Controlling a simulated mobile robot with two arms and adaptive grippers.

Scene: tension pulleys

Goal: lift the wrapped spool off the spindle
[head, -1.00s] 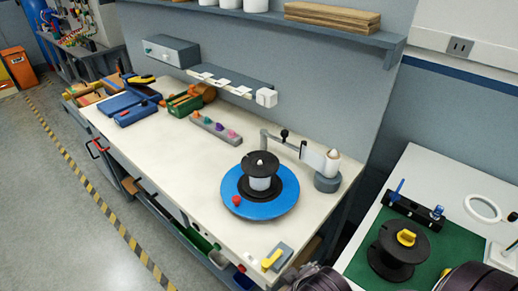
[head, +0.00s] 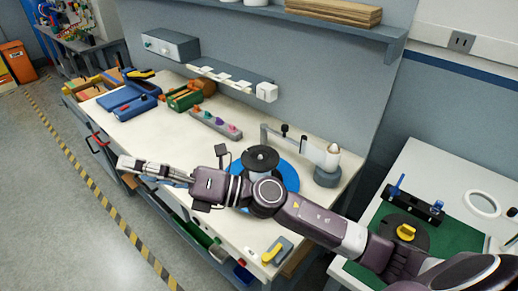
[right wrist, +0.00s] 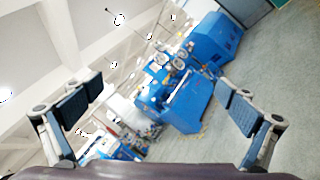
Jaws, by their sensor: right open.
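The spool on the spindle shows only its black top flange (head: 261,157) in the head view. It stands on the round blue turntable (head: 290,176) on the workbench. My right arm crosses in front, hiding the spool's lower body and much of the turntable. My right gripper (head: 128,165) is at the left end of that arm, over the bench's front edge, pointing left and away from the spool. In the right wrist view its fingers (right wrist: 158,98) are spread wide with nothing between them. My left gripper is in neither view.
A grey post with a white cone (head: 331,160) stands right of the turntable, its arm reaching behind the spool. A grey strip with coloured knobs (head: 215,124) lies behind. A yellow-handled block (head: 277,251) sits at the front corner. Another black spool (head: 405,233) is on the green mat.

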